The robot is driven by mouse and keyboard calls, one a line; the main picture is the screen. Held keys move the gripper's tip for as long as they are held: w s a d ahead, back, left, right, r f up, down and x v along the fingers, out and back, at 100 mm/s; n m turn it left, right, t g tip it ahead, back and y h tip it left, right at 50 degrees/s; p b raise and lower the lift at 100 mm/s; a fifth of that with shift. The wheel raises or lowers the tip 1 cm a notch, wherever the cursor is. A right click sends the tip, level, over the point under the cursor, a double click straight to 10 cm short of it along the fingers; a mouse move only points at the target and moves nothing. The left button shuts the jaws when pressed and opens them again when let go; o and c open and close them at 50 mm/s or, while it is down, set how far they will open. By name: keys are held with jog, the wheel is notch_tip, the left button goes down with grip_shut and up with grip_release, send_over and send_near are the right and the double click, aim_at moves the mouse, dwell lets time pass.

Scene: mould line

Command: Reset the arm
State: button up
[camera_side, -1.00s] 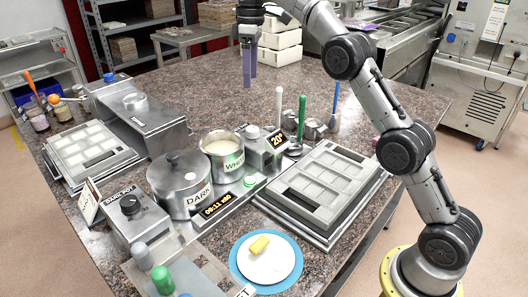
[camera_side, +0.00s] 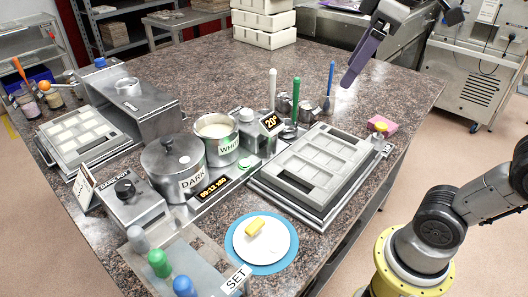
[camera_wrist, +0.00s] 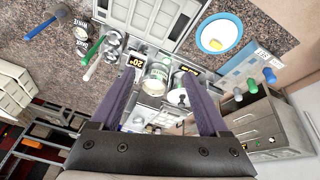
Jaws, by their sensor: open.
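My gripper (camera_side: 347,82) is at the upper right of the side view, raised over the back right of the table, with its purple fingers pointing down and left. In the wrist view its two purple fingers (camera_wrist: 163,90) stand well apart, with nothing held between them. The fingers are clear of every object in the side view. Much of my arm between base and gripper is outside the side view.
A grey mould (camera_side: 325,168) lies below. The white pot (camera_side: 215,146) and the dark pot (camera_side: 170,172) stand left of it. A white plate (camera_side: 262,243) bears a yellow piece (camera_side: 255,227). Upright tools include a green-handled one (camera_side: 296,100). White boxes (camera_side: 264,22) are stacked behind.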

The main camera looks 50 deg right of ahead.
jog(key=s+f+m, duration=0.2)
jog(key=s+f, duration=0.1)
jog(key=f, duration=0.4)
jog(key=s+f+m+t, duration=0.1)
jog(key=s+f+m, duration=0.1)
jog(key=f, duration=0.6)
jog(key=shift+s, duration=0.75)
